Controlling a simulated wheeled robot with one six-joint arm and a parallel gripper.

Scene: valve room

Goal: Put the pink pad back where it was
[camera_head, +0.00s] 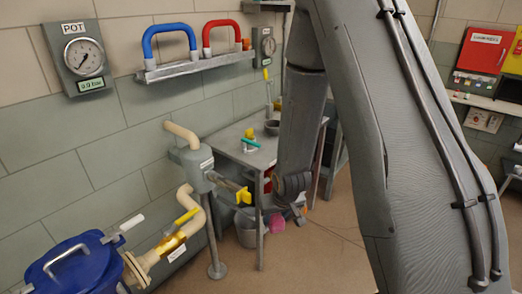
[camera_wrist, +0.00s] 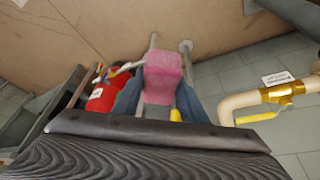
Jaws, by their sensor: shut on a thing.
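The pink pad (camera_wrist: 162,78) is a block between the two fingers of my gripper (camera_wrist: 160,92) in the wrist view. My gripper is shut on it. The pad also shows in the head view (camera_head: 277,221) as a small pink shape below the end of my arm, above the floor and to the right of a table leg. My arm hides part of my gripper there. I cannot tell from these frames where the pad was before.
A grey table (camera_head: 228,147) with small items stands at the wall, with a bucket (camera_head: 246,228) beneath. A grey pipe vessel (camera_head: 195,170) with a yellow handle (camera_head: 244,195) stands close left of my gripper. A blue tank (camera_head: 75,268) is at lower left. Open floor lies right.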

